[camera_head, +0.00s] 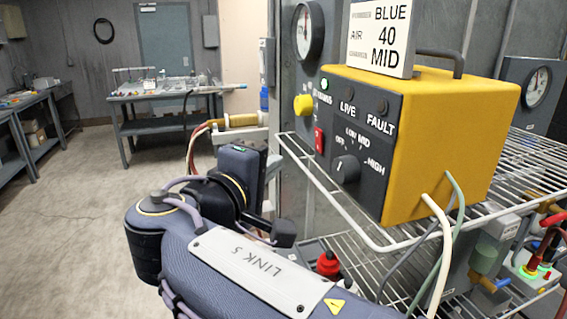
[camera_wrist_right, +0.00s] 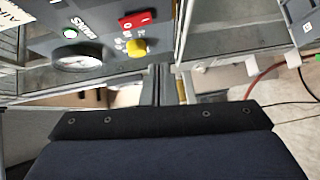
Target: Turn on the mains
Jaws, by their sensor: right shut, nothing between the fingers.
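In the right wrist view the red switch (camera_wrist_right: 137,20) and yellow knob (camera_wrist_right: 137,47) are at the top, near the lamp (camera_wrist_right: 70,33) marked MAINS. My right gripper (camera_wrist_right: 160,85) is shut and empty, its fingers below the knob in that view and apart from it. In the head view its dark body is left of and below the panel. My left gripper is not in view.
A yellow unit (camera_head: 440,140) with dark LIVE and FAULT lamps and a black LOW/MID/HIGH knob (camera_head: 345,168) stands on a wire shelf (camera_head: 372,238). The shelf's front edge lies close right of my arm. Hoses hang at right. Open floor (camera_head: 75,200) is at left.

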